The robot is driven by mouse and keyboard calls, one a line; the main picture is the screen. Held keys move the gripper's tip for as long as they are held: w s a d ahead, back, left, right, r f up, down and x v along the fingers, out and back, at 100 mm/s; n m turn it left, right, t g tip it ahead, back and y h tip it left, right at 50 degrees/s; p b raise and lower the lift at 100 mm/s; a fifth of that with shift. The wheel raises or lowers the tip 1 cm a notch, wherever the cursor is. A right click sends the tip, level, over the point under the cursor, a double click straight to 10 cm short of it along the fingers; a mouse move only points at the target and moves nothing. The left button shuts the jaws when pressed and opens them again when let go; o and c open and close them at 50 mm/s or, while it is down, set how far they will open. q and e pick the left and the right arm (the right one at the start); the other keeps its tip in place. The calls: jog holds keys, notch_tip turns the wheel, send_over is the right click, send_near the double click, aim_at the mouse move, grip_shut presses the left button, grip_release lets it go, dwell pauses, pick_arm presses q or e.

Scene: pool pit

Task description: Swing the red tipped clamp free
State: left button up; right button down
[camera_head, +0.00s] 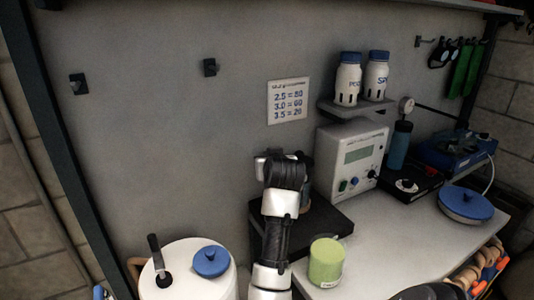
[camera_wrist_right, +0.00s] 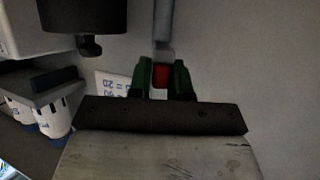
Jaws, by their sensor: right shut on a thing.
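The red tipped clamp (camera_wrist_right: 161,75) shows in the right wrist view as a grey bar coming down from the top and ending in a red tip. My right gripper (camera_wrist_right: 160,80) has its two green fingers on either side of the red tip and is shut on it. In the head view my right arm reaches up the middle, and its wrist hides the clamp and the fingertips. A dark stand base (camera_head: 335,226) lies under and beside the wrist, with a small, mostly hidden container next to it. My left gripper is not in view.
A dark cylinder with a knob (camera_wrist_right: 88,45) hangs close to the fingers. A white meter box (camera_head: 350,160) stands right of the wrist, below a shelf with two white bottles (camera_head: 347,78). A green jar (camera_head: 326,262) stands near the forearm. A white lidded vessel (camera_head: 190,278) is left.

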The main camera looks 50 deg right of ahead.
jog(key=shift+s+d+n+t+y+p, duration=0.2)
jog(key=shift+d+n+t+y+p, duration=0.2)
jog(key=shift+n+t+y+p, duration=0.35)
jog(key=shift+n+y, duration=0.25)
jog(key=c, duration=1.1)
grip_release()
jog(key=b+v, duration=0.1)
jog(key=v, duration=1)
jog(key=shift+w, duration=0.1)
